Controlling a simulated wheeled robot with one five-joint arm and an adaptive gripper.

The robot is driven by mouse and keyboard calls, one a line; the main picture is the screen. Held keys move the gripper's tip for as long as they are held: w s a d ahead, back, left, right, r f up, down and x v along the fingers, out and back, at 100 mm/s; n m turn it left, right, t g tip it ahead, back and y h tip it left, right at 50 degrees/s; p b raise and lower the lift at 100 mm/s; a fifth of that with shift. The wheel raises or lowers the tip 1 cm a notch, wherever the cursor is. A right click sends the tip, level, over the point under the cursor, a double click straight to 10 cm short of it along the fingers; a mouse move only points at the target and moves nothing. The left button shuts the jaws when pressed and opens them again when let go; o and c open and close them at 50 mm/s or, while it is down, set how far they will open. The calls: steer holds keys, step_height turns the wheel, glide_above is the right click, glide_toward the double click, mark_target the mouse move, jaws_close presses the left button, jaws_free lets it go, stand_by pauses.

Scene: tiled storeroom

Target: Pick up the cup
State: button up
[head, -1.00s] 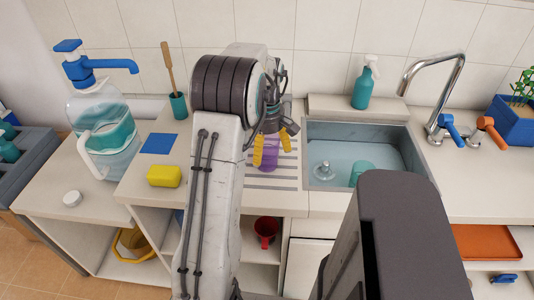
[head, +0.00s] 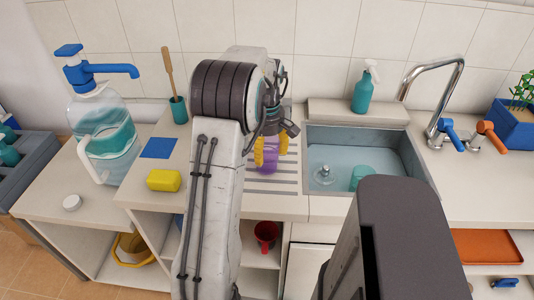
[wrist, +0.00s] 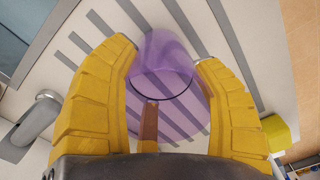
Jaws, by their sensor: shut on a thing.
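A see-through purple cup (head: 267,163) is over the ribbed drainboard left of the sink, partly hidden by my fingers. My gripper (head: 270,150) has its yellow fingers closed in on the cup's two sides. In the wrist view the cup (wrist: 165,70) sits between the two yellow fingertips of my gripper (wrist: 168,56), and its round rim faces the camera. I cannot tell whether the cup's base touches the drainboard.
The sink (head: 345,165) with a teal cup (head: 362,176) is to the right, below the tap (head: 452,75). A yellow sponge (head: 164,180) and blue cloth (head: 157,148) lie left. A red mug (head: 266,234) is on the shelf below.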

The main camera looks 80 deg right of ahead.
steer(key=r, duration=0.3)
steer(key=shift+s+r, duration=0.3)
steer(key=shift+r, duration=0.1)
steer(key=s+a+r, duration=0.2)
steer(key=s+r, duration=0.4)
steer(key=s, duration=0.5)
steer(key=shift+a+r+p, duration=0.15)
steer(key=shift+r+p, duration=0.1)
steer(key=shift+p, duration=0.1)
